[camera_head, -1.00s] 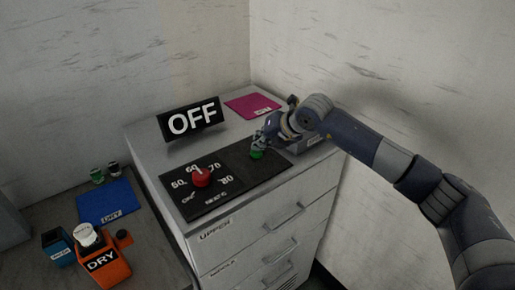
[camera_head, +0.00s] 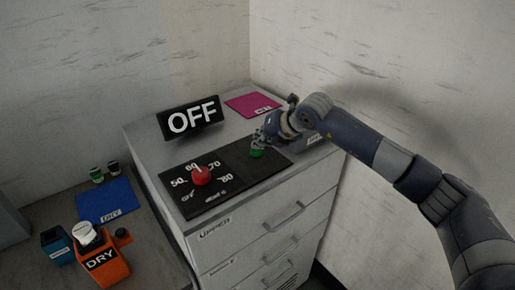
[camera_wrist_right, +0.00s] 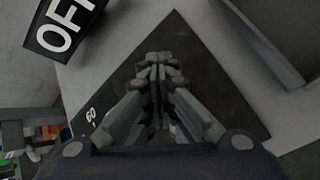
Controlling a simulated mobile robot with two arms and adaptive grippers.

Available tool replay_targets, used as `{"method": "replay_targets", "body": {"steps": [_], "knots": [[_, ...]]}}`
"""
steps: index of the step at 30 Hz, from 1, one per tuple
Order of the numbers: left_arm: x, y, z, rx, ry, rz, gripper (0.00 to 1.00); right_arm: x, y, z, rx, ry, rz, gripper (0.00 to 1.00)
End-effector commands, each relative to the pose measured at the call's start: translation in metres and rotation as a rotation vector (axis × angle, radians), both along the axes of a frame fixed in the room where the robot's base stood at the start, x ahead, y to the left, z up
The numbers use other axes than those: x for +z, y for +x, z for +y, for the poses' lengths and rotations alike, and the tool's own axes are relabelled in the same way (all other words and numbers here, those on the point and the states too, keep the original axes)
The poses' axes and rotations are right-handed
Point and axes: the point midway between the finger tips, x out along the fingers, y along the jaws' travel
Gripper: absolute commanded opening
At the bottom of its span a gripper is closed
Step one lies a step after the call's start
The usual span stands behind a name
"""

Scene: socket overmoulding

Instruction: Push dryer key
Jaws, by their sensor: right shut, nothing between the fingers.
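The dryer key, a small green button (camera_head: 256,153), sits on the right part of the black control panel (camera_head: 226,196) on top of the grey cabinet. My right gripper (camera_head: 259,145) is shut and empty, its fingertips just above or on the green button; I cannot tell if they touch. In the right wrist view the shut fingers (camera_wrist_right: 160,62) point down at the black panel and hide the button. A black sign (camera_head: 191,119) behind the panel reads OFF. My left gripper is not in view.
A red knob (camera_head: 201,175) with temperature marks is on the panel's left part. A magenta mat (camera_head: 253,104) lies at the back. On the lower left table are a blue mat (camera_head: 105,198), an orange DRY container (camera_head: 112,270) and a blue box (camera_head: 57,246). Walls stand behind and right.

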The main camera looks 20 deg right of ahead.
Motion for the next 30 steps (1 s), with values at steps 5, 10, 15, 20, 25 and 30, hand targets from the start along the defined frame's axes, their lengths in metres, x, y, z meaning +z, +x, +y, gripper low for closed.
{"method": "replay_targets", "body": {"steps": [5,10,15,20,25,30], "knots": [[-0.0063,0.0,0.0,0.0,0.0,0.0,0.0,-0.0167,-0.0039,0.0012,0.003,-0.007,0.024,0.0],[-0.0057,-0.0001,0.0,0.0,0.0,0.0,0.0,-0.0166,-0.004,0.0011,0.003,-0.008,0.025,0.0],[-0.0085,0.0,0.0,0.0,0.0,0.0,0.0,-0.0175,-0.0036,0.0012,0.003,-0.006,0.025,0.0],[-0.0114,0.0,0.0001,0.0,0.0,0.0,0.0,-0.0168,-0.0032,0.0011,0.002,-0.008,0.027,0.0],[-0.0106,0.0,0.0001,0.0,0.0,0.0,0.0,-0.0162,-0.0032,0.0009,0.002,-0.008,0.027,0.0],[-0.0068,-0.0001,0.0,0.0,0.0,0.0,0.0,-0.0085,-0.0031,0.001,0.003,-0.008,0.025,0.0]]}}
